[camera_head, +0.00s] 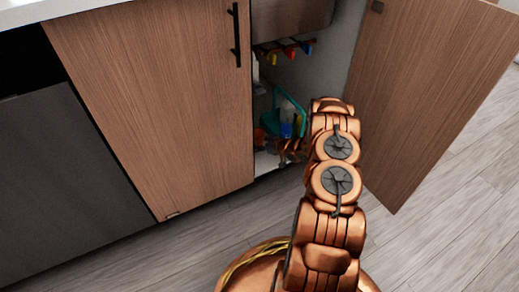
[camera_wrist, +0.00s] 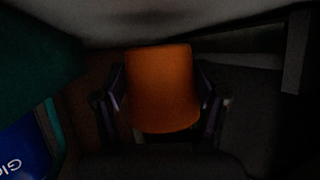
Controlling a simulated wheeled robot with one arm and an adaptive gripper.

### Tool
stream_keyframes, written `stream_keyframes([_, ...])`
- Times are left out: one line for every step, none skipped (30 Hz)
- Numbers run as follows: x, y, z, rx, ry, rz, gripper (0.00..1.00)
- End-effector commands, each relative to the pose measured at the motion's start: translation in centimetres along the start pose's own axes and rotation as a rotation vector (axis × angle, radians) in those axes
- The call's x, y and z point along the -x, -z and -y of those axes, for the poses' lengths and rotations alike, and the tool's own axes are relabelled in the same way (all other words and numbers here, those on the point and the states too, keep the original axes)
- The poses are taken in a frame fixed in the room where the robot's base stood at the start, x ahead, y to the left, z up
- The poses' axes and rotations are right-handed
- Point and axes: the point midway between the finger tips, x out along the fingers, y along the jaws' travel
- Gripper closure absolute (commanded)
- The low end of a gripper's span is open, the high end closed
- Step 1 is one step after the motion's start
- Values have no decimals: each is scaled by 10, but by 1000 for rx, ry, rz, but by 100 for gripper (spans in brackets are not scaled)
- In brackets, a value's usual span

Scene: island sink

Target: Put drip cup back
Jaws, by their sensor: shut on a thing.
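In the wrist view an orange cup (camera_wrist: 162,82) sits between the two dark fingers of my gripper (camera_wrist: 162,98), which is shut on it. The cup fills the middle of that dim view. In the head view my arm reaches into the lower cabinet through its open right side. My gripper is low inside the cabinet, and its fingers are hard to make out there. An orange patch (camera_head: 259,135) shows at the cabinet's left inner edge; I cannot tell whether it is the held cup.
The left cabinet door (camera_head: 155,100) is closed and the right door (camera_head: 435,95) stands open beside my arm. Teal (camera_head: 289,101) and blue (camera_head: 286,131) items crowd the cabinet. Colored handles (camera_head: 290,52) hang above. A blue labeled item (camera_wrist: 25,150) is at the wrist view's lower left.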

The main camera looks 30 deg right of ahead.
Motion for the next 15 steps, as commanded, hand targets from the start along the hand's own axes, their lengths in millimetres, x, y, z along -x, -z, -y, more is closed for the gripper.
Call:
stream_keyframes([-4, -9, -1, -1, 0, 0, 62])
stream_keyframes([-6, -13, -1, -1, -1, 0, 62])
stream_keyframes([-8, -18, -2, -1, -2, 0, 62])
stream_keyframes([-10, -21, -3, 0, -2, -1, 62])
stream_keyframes([-11, -23, -3, 0, -2, -1, 62])
stream_keyframes([-12, -25, -3, 1, -3, -1, 62])
stream_keyframes([-12, -25, -4, 1, -3, -1, 62])
stream_keyframes([-12, -25, -4, 1, -3, -1, 62])
stream_keyframes([-12, -24, -4, 1, -3, -2, 62])
stream_keyframes([-12, -24, -4, 1, -3, -2, 62])
stream_keyframes([-12, -24, -3, 1, -2, -2, 62])
stream_keyframes([-12, -24, -3, 1, -2, -1, 62])
stream_keyframes([-12, -24, -3, 1, -2, -1, 62])
stream_keyframes([-12, -24, -3, 1, -2, -1, 62])
stream_keyframes([-12, -25, -3, 1, -2, -1, 62])
